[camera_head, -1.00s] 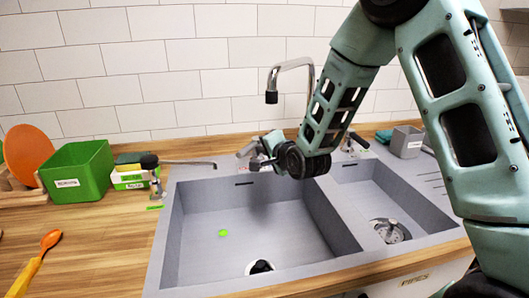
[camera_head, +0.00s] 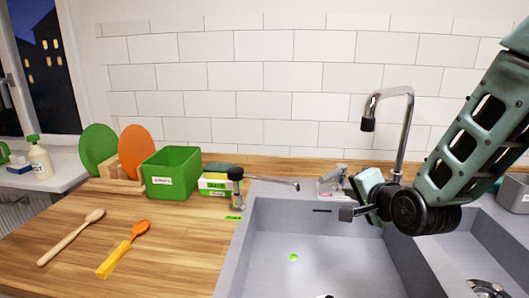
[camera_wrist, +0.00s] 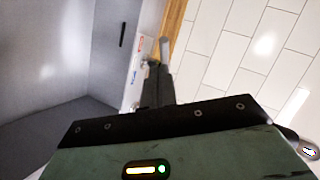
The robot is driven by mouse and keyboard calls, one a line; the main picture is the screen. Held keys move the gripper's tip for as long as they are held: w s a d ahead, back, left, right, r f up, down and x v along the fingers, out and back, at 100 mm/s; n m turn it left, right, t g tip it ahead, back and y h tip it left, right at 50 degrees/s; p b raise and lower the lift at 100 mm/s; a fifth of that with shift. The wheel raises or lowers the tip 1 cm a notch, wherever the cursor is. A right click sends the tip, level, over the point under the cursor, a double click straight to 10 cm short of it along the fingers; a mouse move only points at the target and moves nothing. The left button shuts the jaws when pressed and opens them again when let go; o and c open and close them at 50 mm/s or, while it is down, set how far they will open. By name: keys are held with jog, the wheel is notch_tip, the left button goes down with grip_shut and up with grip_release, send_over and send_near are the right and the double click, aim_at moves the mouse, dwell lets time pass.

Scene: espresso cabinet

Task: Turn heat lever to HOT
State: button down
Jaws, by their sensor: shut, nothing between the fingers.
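A small metal lever fitting (camera_head: 333,178) stands on the back ledge of the sink, left of the tall tap. I take it to be the heat lever; its setting cannot be read. My gripper (camera_head: 347,213) is shut and empty, in front of and slightly below the fitting in the head view, apart from it as far as I can tell. In the wrist view my gripper (camera_wrist: 157,85) points toward the back ledge. Red and blue marks (camera_wrist: 137,60) show there on a pale plate, beside a grey cylindrical part (camera_wrist: 164,49). The fingers hide part of the fitting.
The tall chrome tap (camera_head: 404,130) rises right behind my wrist. A green bin (camera_head: 172,175), cutting boards and spoons occupy the wooden counter.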

jog(key=s+a+f+n+g, duration=0.1)
jog(key=s+a+n+g, duration=0.2)
jog(key=s, duration=0.4)
jog(key=s+a+f+n+g, duration=0.1)
jog(key=s+a+n+g, duration=0.2)
jog(key=s+n, duration=0.3)
jog(key=s+a+f+n+g+p, duration=0.1)
jog(key=s+a+n+g, duration=0.3)
jog(key=s, duration=0.4)
jog(key=shift+a+n+y, duration=0.4)
jog(key=shift+a+n, duration=0.4)
jog(key=shift+a, duration=0.05)
jog(key=s+d+r+n+g+h, duration=0.1)
jog(key=s+n+g+h, duration=0.1)
jog(key=s+n, duration=0.3)
jog(key=s+g, duration=0.1)
jog(key=s, duration=0.3)
jog(key=shift+s+d, duration=0.2)
jog(key=shift+d, duration=0.1)
